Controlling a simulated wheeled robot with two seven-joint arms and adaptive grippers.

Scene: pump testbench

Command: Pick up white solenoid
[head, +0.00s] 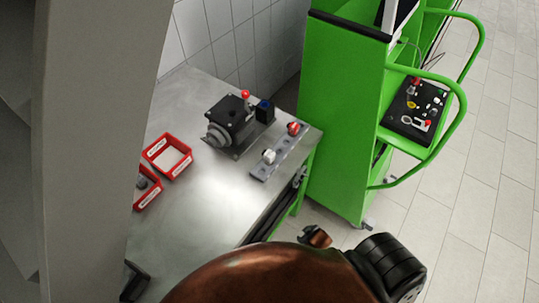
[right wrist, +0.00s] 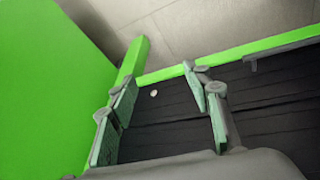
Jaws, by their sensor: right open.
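The white solenoid (head: 268,156) stands on a narrow grey plate (head: 282,152) near the right edge of the metal workbench. A red-topped part (head: 293,128) stands on the same plate, farther back. My right gripper (right wrist: 163,95) is open in the right wrist view, with nothing between its two green-padded fingers. It faces dark ribbed surfaces and green frame bars, and the solenoid cannot be made out there. In the head view my copper-coloured right arm fills the bottom, low and in front of the bench, apart from the solenoid. I cannot make out my left gripper.
Red bins (head: 167,156) sit on the left of the bench (head: 205,208). A green cart (head: 342,130) stands close on the right. The bench front is clear.

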